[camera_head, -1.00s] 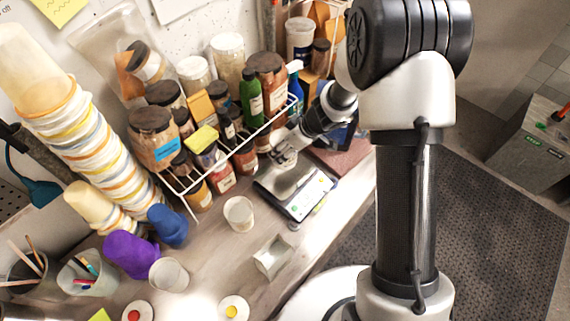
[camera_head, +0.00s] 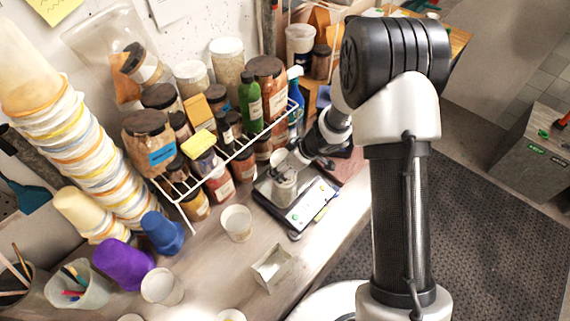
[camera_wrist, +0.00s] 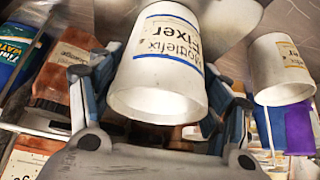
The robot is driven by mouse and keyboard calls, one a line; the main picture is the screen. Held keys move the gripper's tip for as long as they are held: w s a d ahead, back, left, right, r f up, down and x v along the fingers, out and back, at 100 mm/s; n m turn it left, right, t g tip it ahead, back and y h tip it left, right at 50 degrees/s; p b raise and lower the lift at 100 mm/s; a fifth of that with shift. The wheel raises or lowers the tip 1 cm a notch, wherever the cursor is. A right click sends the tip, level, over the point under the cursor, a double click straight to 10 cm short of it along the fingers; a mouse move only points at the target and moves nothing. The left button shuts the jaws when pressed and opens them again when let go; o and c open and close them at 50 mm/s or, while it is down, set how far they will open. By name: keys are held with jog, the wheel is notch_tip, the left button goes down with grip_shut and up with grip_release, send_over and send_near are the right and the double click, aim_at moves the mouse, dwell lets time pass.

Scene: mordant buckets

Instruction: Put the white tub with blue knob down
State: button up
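In the wrist view the tub (camera_wrist: 160,62) fills the middle, with dark lettering and a blue stripe. The fingers of my gripper (camera_wrist: 158,100) lie along both its sides and look closed on it. No blue knob shows on it.
A wire rack of jars and bottles (camera_head: 222,160) stands close behind the scale. An empty white cup (camera_head: 237,222) and a small open white container (camera_head: 271,268) stand in front. Stacked tubs (camera_head: 85,150) lean at left. Bare counter lies between.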

jog(key=o, duration=0.4)
